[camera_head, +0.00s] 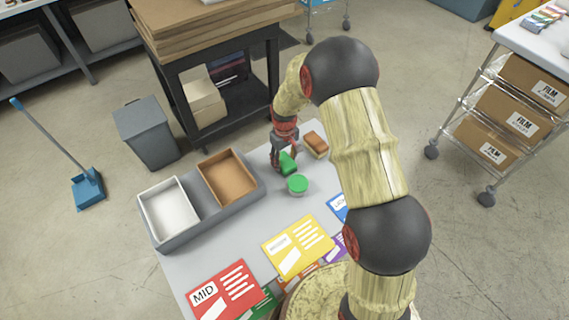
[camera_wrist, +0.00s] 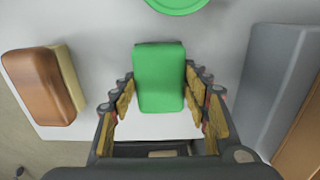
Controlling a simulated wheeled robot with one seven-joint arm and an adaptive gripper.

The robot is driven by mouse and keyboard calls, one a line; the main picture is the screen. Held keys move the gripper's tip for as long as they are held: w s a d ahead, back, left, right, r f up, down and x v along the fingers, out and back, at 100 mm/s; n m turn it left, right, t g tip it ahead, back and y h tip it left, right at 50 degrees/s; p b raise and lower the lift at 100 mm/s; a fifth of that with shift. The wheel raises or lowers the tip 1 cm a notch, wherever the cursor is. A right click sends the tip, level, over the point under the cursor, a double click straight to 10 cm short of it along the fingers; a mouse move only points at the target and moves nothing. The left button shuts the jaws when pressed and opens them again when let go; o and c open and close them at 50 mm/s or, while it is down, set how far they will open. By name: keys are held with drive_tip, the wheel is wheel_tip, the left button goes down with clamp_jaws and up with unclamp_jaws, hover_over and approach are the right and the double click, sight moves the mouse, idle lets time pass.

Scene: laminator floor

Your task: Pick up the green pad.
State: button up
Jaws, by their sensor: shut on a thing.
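The green pad (camera_wrist: 159,78) is a small block with rounded corners. In the wrist view it lies between the fingers of my gripper (camera_wrist: 160,95), with the fingers along its left and right sides. In the head view the green pad (camera_head: 288,163) shows just below my gripper (camera_head: 283,160), partly hidden by the fingers. My gripper is shut on the pad. I cannot tell whether the pad is clear of the table.
A round green-lidded tub (camera_head: 298,185) stands close by the pad. A brown-and-cream block (camera_head: 316,144) lies to the right. A grey holder (camera_head: 212,222) with a white tray (camera_head: 170,208) and a brown tray (camera_head: 227,177) is on the left. Coloured cards (camera_head: 298,247) lie nearer me.

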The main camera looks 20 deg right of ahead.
sight(284, 160)
drive_tip(key=shift+c, duration=1)
drive_tip(key=shift+r, duration=0.5)
wheel_tip(284, 160, up, 2)
drive_tip(key=shift+w+r+p, duration=0.1)
drive_tip(key=shift+r+p, duration=0.1)
drive_tip(key=shift+p, duration=0.1)
drive_tip(key=s+a+r+p, duration=0.1)
drive_tip(key=s+r, duration=0.3)
drive_tip(key=s, duration=0.3)
drive_tip(key=s+a+r+p, duration=0.1)
drive_tip(key=s+r, duration=0.4)
drive_tip(key=s, duration=0.2)
drive_tip(key=shift+a+r, duration=0.3)
